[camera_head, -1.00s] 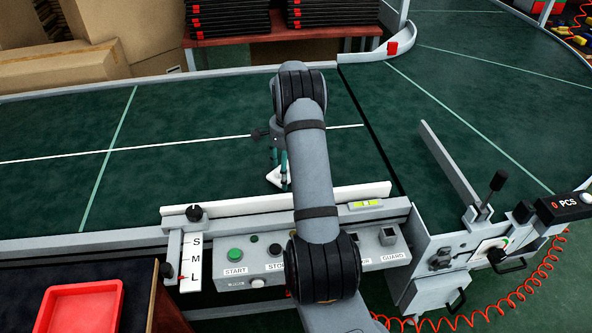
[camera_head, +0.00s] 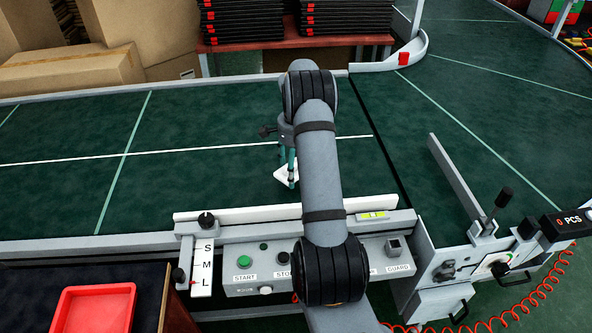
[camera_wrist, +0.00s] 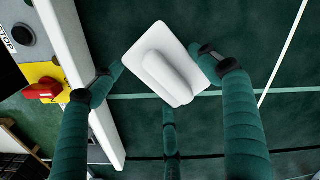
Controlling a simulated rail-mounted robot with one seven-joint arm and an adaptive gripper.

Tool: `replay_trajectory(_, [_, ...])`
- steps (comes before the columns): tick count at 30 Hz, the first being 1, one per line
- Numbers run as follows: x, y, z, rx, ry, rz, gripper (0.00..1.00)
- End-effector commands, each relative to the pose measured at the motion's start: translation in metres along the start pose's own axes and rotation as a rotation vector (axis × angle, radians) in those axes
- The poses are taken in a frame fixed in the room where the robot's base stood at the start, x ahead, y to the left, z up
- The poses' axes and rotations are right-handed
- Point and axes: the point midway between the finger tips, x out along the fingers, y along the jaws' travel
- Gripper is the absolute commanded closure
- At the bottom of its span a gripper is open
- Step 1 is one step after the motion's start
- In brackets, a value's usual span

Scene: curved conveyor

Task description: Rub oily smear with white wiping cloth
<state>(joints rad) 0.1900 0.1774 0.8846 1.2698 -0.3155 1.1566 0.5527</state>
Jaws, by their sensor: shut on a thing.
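The white wiping cloth (camera_wrist: 165,66) is a pale rectangular pad with a raised ridge along its middle. In the wrist view it sits between the green fingers of my gripper (camera_wrist: 162,62), which is shut on it. In the head view the cloth (camera_head: 284,174) shows partly below my gripper (camera_head: 288,168), low over the dark green belt between the white line and the pale rail. I cannot tell whether it touches the belt. I cannot make out the oily smear; my arm and the cloth hide part of the belt.
A pale guide rail (camera_head: 235,213) and a button panel (camera_head: 262,262) run along the belt's near side. A red tray (camera_head: 95,310) is at lower left. An upright grey guide plate (camera_head: 458,180) stands at right. The green belt (camera_head: 60,190) is clear to the left.

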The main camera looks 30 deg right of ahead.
Motion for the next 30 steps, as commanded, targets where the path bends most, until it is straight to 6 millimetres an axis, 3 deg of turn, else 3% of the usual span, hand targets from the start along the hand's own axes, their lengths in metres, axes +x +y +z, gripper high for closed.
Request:
replay_trajectory(3, [-0.013, 0.0, 0.0, 0.0, 0.0, 0.0, 0.45])
replay_trajectory(14, [-0.014, 0.0, 0.0, 0.0, 0.0, 0.0, 0.45])
replay_trajectory(24, [-0.042, 0.0, 0.0, 0.001, 0.0, -0.001, 0.45])
replay_trajectory(30, [-0.042, 0.0, 0.0, 0.0, 0.0, 0.0, 0.45])
